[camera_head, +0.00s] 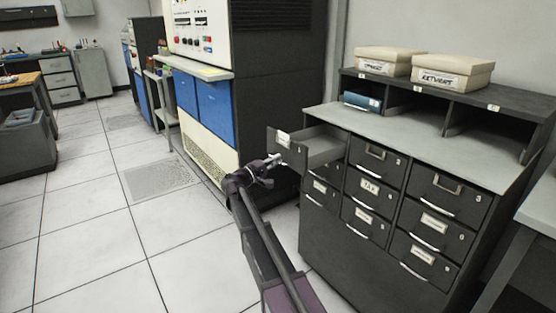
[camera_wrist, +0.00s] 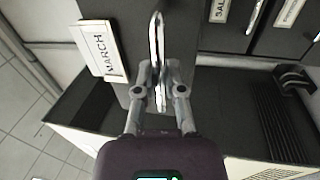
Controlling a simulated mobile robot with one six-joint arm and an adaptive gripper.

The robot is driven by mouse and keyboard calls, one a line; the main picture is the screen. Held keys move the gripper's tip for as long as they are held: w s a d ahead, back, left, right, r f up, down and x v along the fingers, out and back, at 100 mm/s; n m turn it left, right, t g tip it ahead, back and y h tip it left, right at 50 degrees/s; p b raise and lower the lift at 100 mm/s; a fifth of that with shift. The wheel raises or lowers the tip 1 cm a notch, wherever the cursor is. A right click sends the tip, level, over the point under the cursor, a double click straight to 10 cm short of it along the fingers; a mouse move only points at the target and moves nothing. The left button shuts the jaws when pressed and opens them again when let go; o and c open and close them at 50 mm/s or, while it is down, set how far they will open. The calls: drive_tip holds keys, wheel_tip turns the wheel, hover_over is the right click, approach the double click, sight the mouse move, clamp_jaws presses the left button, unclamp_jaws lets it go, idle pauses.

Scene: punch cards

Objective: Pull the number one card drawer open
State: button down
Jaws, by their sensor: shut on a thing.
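The number one card drawer (camera_head: 287,150) is the top left drawer of the dark card cabinet (camera_head: 345,262). It stands well out from the cabinet front, and its light interior shows from above in the head view. My gripper (camera_head: 270,168) is at the drawer's front. In the wrist view my gripper's fingers (camera_wrist: 160,95) are closed on the lower end of that handle.
The other drawers, such as the number 3 drawer (camera_head: 447,192), are shut. Two cream boxes (camera_head: 452,76) and a blue item (camera_head: 362,101) are on the cabinet's upper part. A computer console with blue panels (camera_head: 215,112) stands left of the drawer. Open tiled floor (camera_head: 110,235) lies to the left.

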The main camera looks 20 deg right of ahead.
drive_tip(key=shift+a, duration=0.1)
drive_tip(key=shift+w, duration=0.1)
drive_tip(key=c, duration=0.7)
unclamp_jaws()
drive_tip(key=shift+d, duration=0.2)
